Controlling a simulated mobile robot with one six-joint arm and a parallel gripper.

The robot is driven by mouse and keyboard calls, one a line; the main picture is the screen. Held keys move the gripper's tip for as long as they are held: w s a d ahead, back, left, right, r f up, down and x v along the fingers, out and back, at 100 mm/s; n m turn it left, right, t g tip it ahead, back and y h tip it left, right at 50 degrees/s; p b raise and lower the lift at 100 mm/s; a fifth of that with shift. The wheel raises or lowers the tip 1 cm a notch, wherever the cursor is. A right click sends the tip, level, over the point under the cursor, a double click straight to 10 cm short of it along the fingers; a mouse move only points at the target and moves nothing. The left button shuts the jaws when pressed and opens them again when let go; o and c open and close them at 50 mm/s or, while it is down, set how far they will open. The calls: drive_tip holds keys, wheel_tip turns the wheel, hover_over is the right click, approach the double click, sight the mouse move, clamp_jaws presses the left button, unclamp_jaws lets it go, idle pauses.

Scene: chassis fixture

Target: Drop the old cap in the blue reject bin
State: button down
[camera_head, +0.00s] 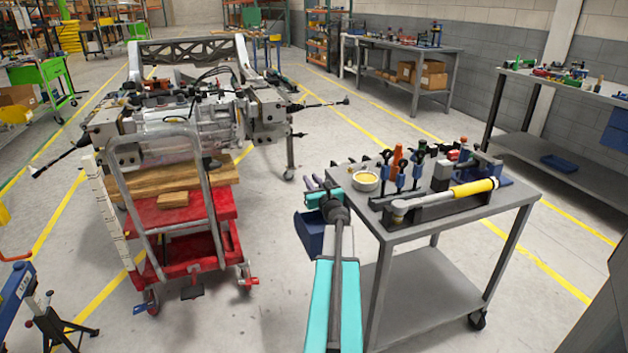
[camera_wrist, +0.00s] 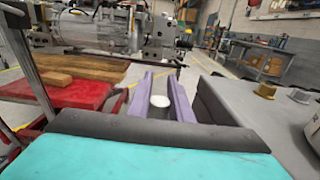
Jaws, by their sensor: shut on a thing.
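My gripper (camera_head: 318,182) reaches forward at the left edge of the grey cart. In the wrist view its two purple fingers (camera_wrist: 160,84) are shut on a small white round cap (camera_wrist: 160,101), which sits between them. The cap cannot be made out in the head view. The blue reject bin (camera_head: 309,236) hangs at the cart's left side, below and close to my gripper, partly hidden by my arm. I cannot see into the bin, and it is not clearly visible in the wrist view.
The grey cart (camera_head: 430,222) carries a bowl (camera_head: 365,181), a yellow-handled tool (camera_head: 474,188) and several upright tools. A red lift cart (camera_head: 190,232) with a metal assembly (camera_head: 185,125) stands to the left. Floor shows between the two carts.

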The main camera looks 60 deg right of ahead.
drive_tip(key=shift+f+b, duration=1.55)
drive_tip(key=shift+f, duration=0.65)
drive_tip(key=c, duration=1.5)
unclamp_jaws()
drive_tip(key=shift+a, duration=0.1)
drive_tip(key=shift+v, duration=6.85)
drive_tip(key=shift+r, duration=0.1)
